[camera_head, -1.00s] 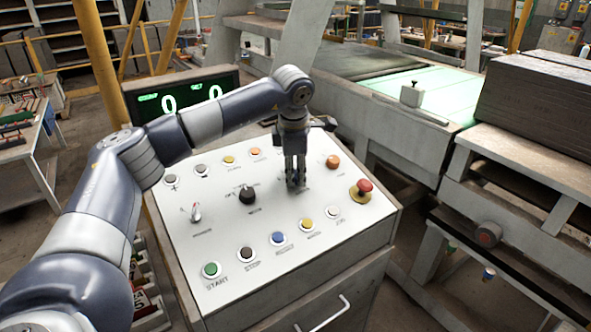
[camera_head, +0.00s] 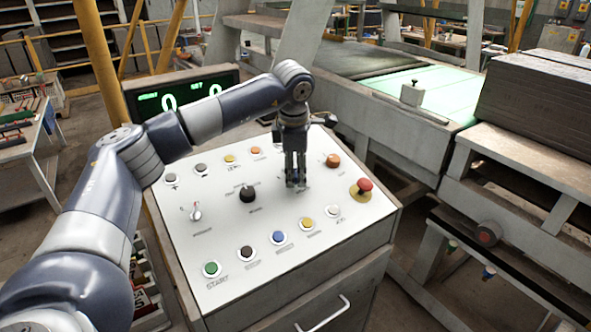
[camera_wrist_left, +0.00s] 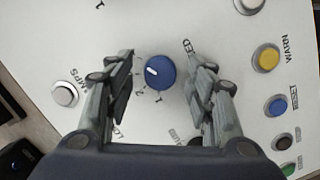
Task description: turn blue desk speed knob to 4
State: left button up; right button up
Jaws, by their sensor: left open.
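The blue speed knob (camera_wrist_left: 160,72) sits on the white sloped panel (camera_head: 172,238), with a white pointer line facing the upper left in the wrist view. Printed digits 1 and 2 show beside it; other marks are too small or hidden. My left gripper (camera_head: 295,184) points down over the panel's right-middle part. In the wrist view its two fingers (camera_wrist_left: 160,66) are open, one on each side of the knob, with gaps visible on both sides. In the head view the gripper hides the knob. My right gripper is in neither view.
A black knob (camera_head: 247,193) and a small lever switch (camera_head: 196,212) lie left of the gripper. A red mushroom button (camera_head: 364,186) and an orange button (camera_head: 333,161) stand to its right. Several coloured buttons, including a blue one (camera_head: 278,238), line the front. A display (camera_head: 185,100) stands behind.

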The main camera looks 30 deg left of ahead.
pick_arm(q)
jog(key=v, duration=1.1)
jog(key=shift+r, duration=0.15)
jog(key=shift+s, duration=0.1)
